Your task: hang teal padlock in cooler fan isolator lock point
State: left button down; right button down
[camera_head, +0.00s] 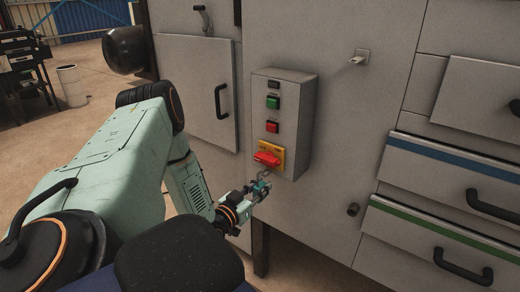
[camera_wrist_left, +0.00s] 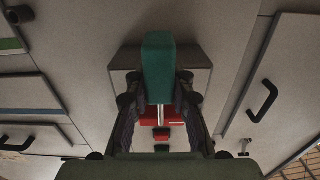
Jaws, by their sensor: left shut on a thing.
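The teal padlock (camera_head: 263,185) is held in my left gripper (camera_head: 257,190), just below the cooler fan isolator. Its grey shackle points up toward the yellow plate; I cannot tell if it touches the plate. The isolator (camera_head: 268,158) has a red handle on a yellow plate, low on a grey control box. In the left wrist view the teal padlock body (camera_wrist_left: 158,70) sits between the two dark fingers of my left gripper (camera_wrist_left: 159,88). The padlock hides much of the isolator there; part of its red handle (camera_wrist_left: 153,122) shows. My right gripper is not in view.
The control box (camera_head: 300,130) carries a green button (camera_head: 273,102) and a red button (camera_head: 272,127) above the isolator. The cabinet has a black door handle (camera_head: 221,101) to the left and drawers with handles (camera_head: 490,205) to the right. A bracket (camera_head: 359,57) sticks out upper right.

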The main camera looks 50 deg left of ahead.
pick_arm(q)
jog(key=shift+w, duration=0.3)
jog(key=shift+w+a, duration=0.15)
jog(key=shift+w, duration=0.35)
jog(key=shift+f+b, duration=0.15)
jog(key=shift+b, duration=0.15)
jog(key=shift+f+b, duration=0.5)
jog(key=shift+f, duration=0.1)
jog(key=shift+r, duration=0.1)
jog(key=c, duration=1.1)
grip_release()
jog(key=shift+s, duration=0.1)
